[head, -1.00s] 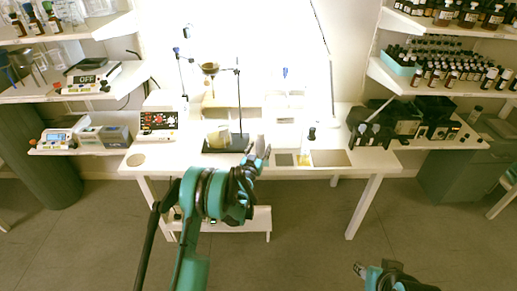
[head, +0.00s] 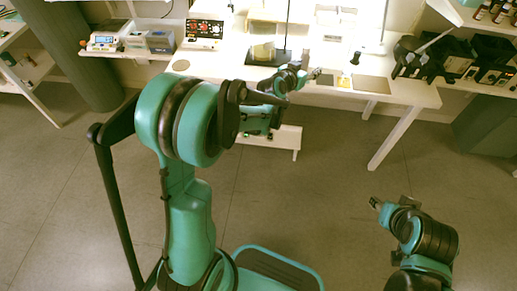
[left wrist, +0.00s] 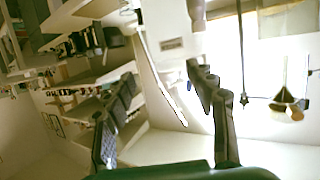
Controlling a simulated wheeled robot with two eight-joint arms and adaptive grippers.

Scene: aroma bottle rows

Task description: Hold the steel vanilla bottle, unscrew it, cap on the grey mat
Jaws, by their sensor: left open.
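My left gripper (head: 314,73) is over the front of the white table, and its arm covers part of the tabletop. In the left wrist view its two dark fingers (left wrist: 165,105) are apart with nothing between them. A flat grey-brown rectangle (head: 372,85) lies on the table's right part, and a smaller dark grey square (head: 325,80) lies left of it. I cannot tell which is the grey mat. A small dark-topped bottle (head: 355,59) stands behind them. I cannot make out the steel vanilla bottle. My right gripper (head: 376,203) is low over the floor, away from the table.
The white table (head: 225,68) carries a stand with a dark base (head: 268,58) behind my left gripper. Dark devices (head: 425,60) stand on the right shelf.

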